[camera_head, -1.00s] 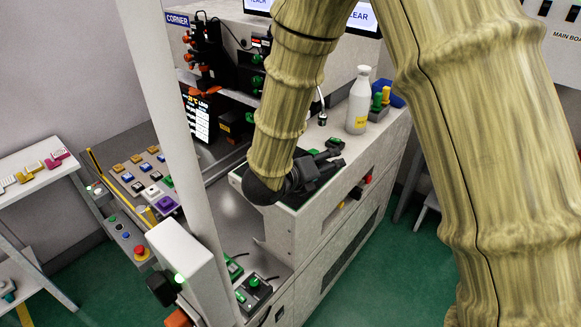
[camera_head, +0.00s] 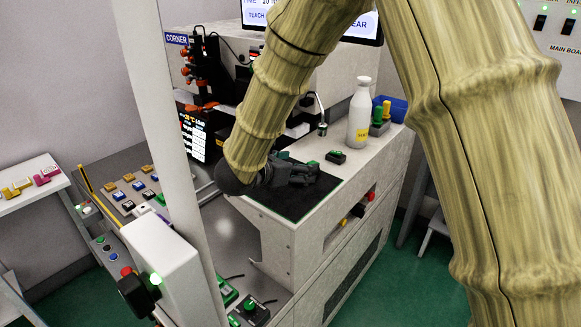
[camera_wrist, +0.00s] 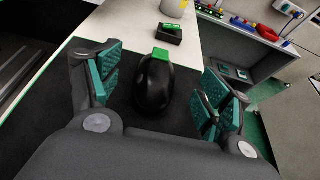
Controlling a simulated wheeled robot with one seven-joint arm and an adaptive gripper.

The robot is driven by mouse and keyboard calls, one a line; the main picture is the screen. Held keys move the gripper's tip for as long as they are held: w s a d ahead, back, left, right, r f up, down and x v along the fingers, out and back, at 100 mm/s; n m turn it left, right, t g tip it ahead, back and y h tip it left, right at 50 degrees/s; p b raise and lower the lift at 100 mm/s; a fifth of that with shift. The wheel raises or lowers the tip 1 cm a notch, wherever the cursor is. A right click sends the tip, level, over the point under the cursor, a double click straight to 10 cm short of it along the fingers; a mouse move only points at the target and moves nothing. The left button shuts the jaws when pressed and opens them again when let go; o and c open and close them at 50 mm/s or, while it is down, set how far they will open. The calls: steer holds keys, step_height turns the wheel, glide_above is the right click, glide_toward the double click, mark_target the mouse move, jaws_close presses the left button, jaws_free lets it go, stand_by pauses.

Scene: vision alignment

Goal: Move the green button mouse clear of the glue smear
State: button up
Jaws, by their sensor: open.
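The black mouse with a green button (camera_wrist: 153,85) lies on a dark mat (camera_wrist: 40,112) in the wrist view. My gripper (camera_wrist: 165,82) is open, with a teal-padded finger on each side of the mouse and a gap on both sides. In the head view my gripper (camera_head: 298,172) is low over the dark mat (camera_head: 322,196). A bit of green, probably the mouse's button (camera_head: 312,163), shows just beyond the fingers; the rest of the mouse is hidden there. I cannot make out a glue smear in either view.
A small black box with a green top (camera_wrist: 168,33) stands beyond the mouse on the pale bench top; it also shows in the head view (camera_head: 336,157). A white bottle (camera_head: 359,115) and a green-and-yellow button unit (camera_head: 380,118) stand farther back. A white post (camera_head: 172,110) crosses the left.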

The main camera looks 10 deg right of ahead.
steer(key=p+x, duration=0.1)
steer(key=x, duration=0.6)
steer(key=shift+w+d, duration=0.1)
steer(key=c, duration=1.1)
steer(key=shift+s+a+f+b, duration=0.1)
steer(key=shift+s+a+b, duration=0.5)
steer(key=shift+a, duration=1)
steer(key=shift+s+a+b, duration=0.55)
steer(key=shift+s+a, duration=0.05)
steer(key=shift+a, duration=0.95)
steer(key=shift+s+a+f+b, duration=0.1)
steer(key=shift+s+a+b, duration=0.5)
steer(key=shift+a, duration=1)
steer(key=shift+c, duration=0.2)
steer(key=shift+r+b, duration=0.1)
steer(key=shift+b, duration=0.4)
steer(key=o, duration=1.1)
steer(key=shift+w, duration=0.1)
